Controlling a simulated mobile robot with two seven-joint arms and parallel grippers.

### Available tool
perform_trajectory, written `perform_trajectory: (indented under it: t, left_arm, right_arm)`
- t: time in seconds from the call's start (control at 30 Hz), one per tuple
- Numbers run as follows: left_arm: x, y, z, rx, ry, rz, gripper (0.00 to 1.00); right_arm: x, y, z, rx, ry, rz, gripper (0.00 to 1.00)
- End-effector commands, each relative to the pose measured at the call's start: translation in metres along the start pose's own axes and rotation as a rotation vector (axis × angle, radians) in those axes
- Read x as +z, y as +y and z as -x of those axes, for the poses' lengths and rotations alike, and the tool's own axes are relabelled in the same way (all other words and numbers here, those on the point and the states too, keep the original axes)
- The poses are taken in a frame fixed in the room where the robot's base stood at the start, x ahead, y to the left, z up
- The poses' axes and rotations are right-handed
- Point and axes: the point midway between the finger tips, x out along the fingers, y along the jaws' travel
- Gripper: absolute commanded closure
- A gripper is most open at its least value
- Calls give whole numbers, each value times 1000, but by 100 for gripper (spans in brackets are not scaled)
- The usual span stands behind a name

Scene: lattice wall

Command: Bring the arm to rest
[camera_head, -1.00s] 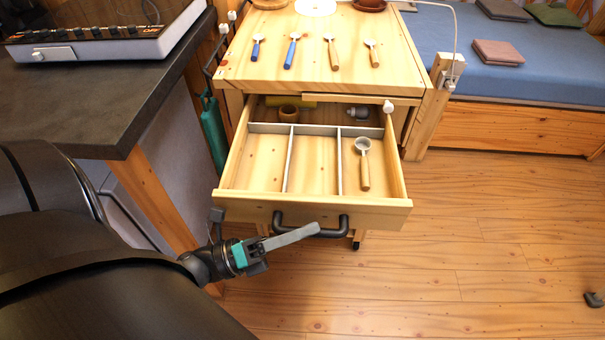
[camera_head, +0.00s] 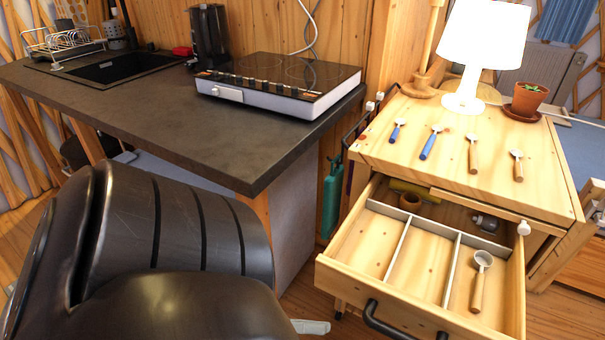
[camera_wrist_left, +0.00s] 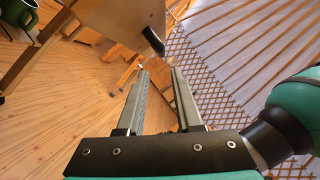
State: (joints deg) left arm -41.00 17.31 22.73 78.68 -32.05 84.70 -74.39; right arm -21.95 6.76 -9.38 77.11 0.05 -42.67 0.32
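My left arm (camera_head: 150,240) fills the lower left of the head view. Only a grey finger of my left gripper (camera_head: 311,327) shows past it, low and left of the open drawer's front. In the left wrist view the two fingers of my left gripper (camera_wrist_left: 159,78) stand apart with nothing between them. A wooden panel with a dark handle (camera_wrist_left: 153,40) shows beyond them, apart from the fingertips. My right gripper is in neither view.
The open drawer (camera_head: 345,273) has dividers and holds a wooden-handled spoon (camera_head: 480,280). Several spoons lie on the cabinet top (camera_head: 500,120), near a lamp (camera_head: 484,40) and potted plant (camera_head: 526,98). A dark counter (camera_head: 170,120) with a hob (camera_head: 280,80) stands left, behind my arm.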

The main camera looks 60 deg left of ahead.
Motion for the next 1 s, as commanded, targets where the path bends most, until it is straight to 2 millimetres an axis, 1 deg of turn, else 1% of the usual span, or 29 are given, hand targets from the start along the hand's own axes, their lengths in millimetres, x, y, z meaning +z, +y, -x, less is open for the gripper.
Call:
perform_trajectory:
  t: [0.03,0.1,0.2,0.37,0.83,0.93,0.97,1.0]
  left_arm:
    - [0,1,6,2,0,1,65]
    - [0,0,12,2,0,0,65]
    - [0,0,16,0,0,0,65]
    - [0,0,17,0,0,0,65]
    - [0,1,16,4,-4,7,65]
    - [2,12,12,45,-38,63,65]
    - [2,19,11,68,-57,95,65]
    - [3,30,9,107,-91,151,65]
  right_arm:
    - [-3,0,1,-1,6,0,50]
    - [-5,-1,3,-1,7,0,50]
    - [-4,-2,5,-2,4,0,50]
    - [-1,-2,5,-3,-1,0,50]
    - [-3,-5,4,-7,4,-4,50]
    - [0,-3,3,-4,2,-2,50]
    - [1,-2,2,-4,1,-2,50]
    - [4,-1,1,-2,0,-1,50]
